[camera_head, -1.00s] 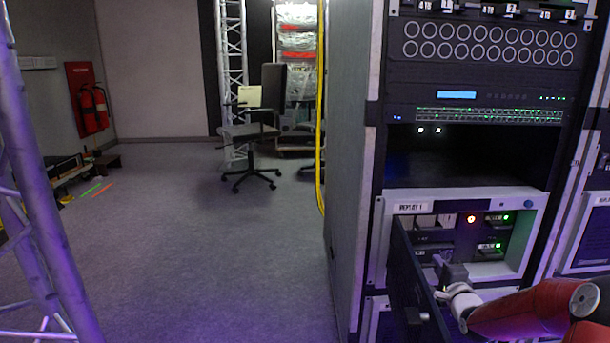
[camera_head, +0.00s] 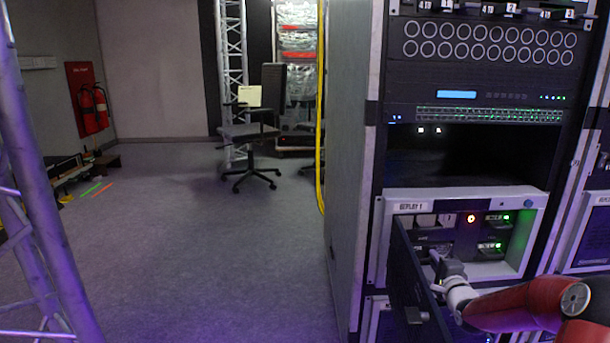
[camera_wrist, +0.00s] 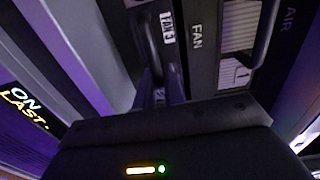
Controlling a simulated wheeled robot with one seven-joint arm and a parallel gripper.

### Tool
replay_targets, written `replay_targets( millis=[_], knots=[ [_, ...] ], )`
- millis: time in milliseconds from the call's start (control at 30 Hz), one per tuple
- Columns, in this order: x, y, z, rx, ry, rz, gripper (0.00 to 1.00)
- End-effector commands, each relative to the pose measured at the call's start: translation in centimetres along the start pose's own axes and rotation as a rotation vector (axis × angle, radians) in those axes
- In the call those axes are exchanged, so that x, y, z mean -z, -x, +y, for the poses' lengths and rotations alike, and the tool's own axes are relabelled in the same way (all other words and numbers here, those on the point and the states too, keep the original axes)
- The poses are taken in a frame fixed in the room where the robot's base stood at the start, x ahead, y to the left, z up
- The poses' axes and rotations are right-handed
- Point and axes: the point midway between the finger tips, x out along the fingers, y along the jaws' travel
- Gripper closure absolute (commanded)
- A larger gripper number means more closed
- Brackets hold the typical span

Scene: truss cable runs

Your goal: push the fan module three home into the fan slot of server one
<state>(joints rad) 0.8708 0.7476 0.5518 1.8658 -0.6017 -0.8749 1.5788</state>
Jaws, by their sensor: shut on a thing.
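Server one is the light-framed unit marked REPLAY 1 (camera_head: 456,199) low in the rack, its front door (camera_head: 408,270) swung open on the left. Fan module three (camera_wrist: 152,38), black with a FAN 3 label, shows at the top of the wrist view. My gripper (camera_wrist: 162,88) is shut on its handle. In the head view my gripper (camera_head: 447,268) is at the lower-left bay of the server, behind the door's edge. The module is mostly hidden there, so its depth in the slot cannot be told. An orange-red light (camera_head: 471,218) glows in the upper row.
Other fan modules with green lights (camera_head: 493,249) sit to the right in the server. The open door stands close to the left of my arm. A yellow cable (camera_head: 320,110) runs down the rack's side. Open floor (camera_head: 220,230) lies to the left.

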Motion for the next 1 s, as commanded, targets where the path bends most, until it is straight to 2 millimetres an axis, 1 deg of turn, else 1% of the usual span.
replay_targets(
  millis=[267, 300, 467, 500, 767, 867, 1000],
  knots=[
    [0.0, -0.2, -0.1, 0.002, 0.0, 0.0, 1.0],
    [0.0, -0.2, -0.1, 0.002, 0.0, 0.0, 0.87],
    [0.0, -0.2, -0.1, 0.001, 0.0, 0.0, 0.66],
    [0.0, -0.2, -0.1, 0.001, 0.0, 0.0, 0.64],
    [0.1, 0.0, 0.2, -0.005, -0.001, 0.001, 0.64],
    [0.1, 0.8, 0.1, -0.003, 0.0, 0.002, 0.64],
    [0.2, 3.1, 0.0, -0.003, 0.0, 0.003, 0.64]
  ],
)
